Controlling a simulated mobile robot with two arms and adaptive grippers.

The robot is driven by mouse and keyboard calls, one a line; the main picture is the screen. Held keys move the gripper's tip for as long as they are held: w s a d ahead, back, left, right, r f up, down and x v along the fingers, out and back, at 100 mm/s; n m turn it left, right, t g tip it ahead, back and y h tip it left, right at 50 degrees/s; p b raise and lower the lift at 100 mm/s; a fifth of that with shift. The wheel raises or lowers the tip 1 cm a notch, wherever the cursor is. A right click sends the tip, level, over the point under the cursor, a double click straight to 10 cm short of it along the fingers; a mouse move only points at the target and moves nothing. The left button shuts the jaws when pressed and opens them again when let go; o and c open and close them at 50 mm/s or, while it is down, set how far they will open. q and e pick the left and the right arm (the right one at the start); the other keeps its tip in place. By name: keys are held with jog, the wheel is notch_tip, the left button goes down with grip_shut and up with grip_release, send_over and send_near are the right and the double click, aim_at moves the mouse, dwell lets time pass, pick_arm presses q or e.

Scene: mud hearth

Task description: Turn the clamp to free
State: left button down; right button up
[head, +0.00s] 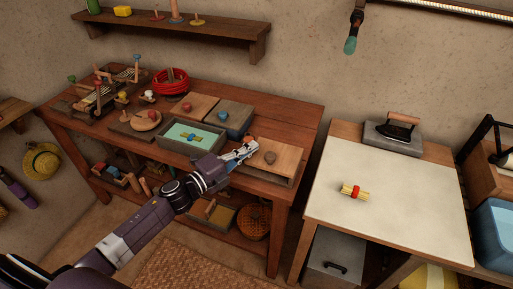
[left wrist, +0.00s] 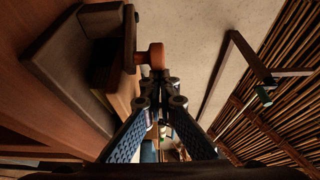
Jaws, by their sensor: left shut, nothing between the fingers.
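My left gripper (head: 252,147) reaches over the front right of the wooden workbench. Its fingers are together and empty. A wooden board (head: 285,153) with a brown rounded knob (head: 269,157) is just right of the fingertips. In the left wrist view my fingertips (left wrist: 156,84) are close to an orange-brown wooden handle (left wrist: 151,56) beside a dark upright piece (left wrist: 130,38). I cannot tell whether they touch it. I cannot tell for certain which part is the clamp, or which way it is turned. My right gripper is out of view.
Left of the gripper are a tray with a pale green inside (head: 187,150), a grey block with a blue knob (head: 233,119) and a red coiled bowl (head: 171,82). A pale-topped table (head: 385,190) on the right holds an iron (head: 395,132) and a tied yellow bundle (head: 354,191).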

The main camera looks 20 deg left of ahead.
aim_at(245, 143)
pick_arm(q)
jog(key=shift+s+a+f+m+g+h+b, duration=0.1)
jog(key=shift+a+m+g+h+b, duration=0.15)
jog(key=shift+a+m+h, duration=0.2)
jog(key=shift+s+a+f+m+g+h+b, duration=0.15)
jog(key=shift+a+m+g+h, duration=0.15)
jog(key=shift+h, duration=0.25)
jog(key=shift+s+a+r, duration=0.1)
jog(key=shift+a+r, duration=0.15)
jog(key=shift+a, duration=0.45)
jog(key=shift+a+f+b, duration=0.1)
jog(key=shift+a+b, duration=0.15)
jog(key=shift+b, duration=0.05)
jog(key=shift+a, duration=0.2)
